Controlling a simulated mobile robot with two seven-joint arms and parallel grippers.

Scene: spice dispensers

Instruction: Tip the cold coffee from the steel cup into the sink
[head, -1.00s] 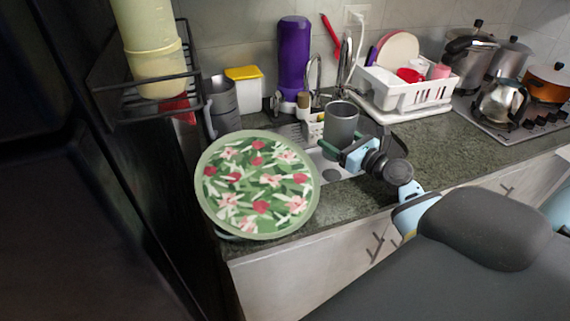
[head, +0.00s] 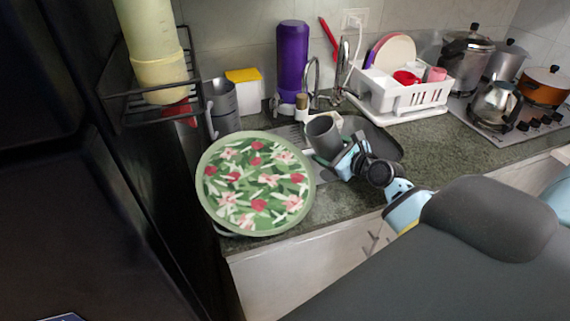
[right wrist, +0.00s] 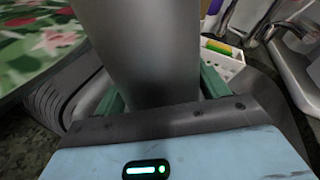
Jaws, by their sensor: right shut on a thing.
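The grey steel cup (head: 323,138) is in my right gripper (head: 345,160) over the near left part of the sink (head: 388,142). The cup is tilted to the left in the head view, and its coffee cannot be made out. In the right wrist view the cup wall (right wrist: 145,50) stands between the two green fingers of my right gripper (right wrist: 160,98), which are shut on it. My left gripper is not in view.
A round floral tray (head: 255,185) lies close to the left of the cup. A tap (head: 312,82), purple bottle (head: 292,60) and grey jug (head: 222,105) stand behind. A white dish rack (head: 405,95) is at the right.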

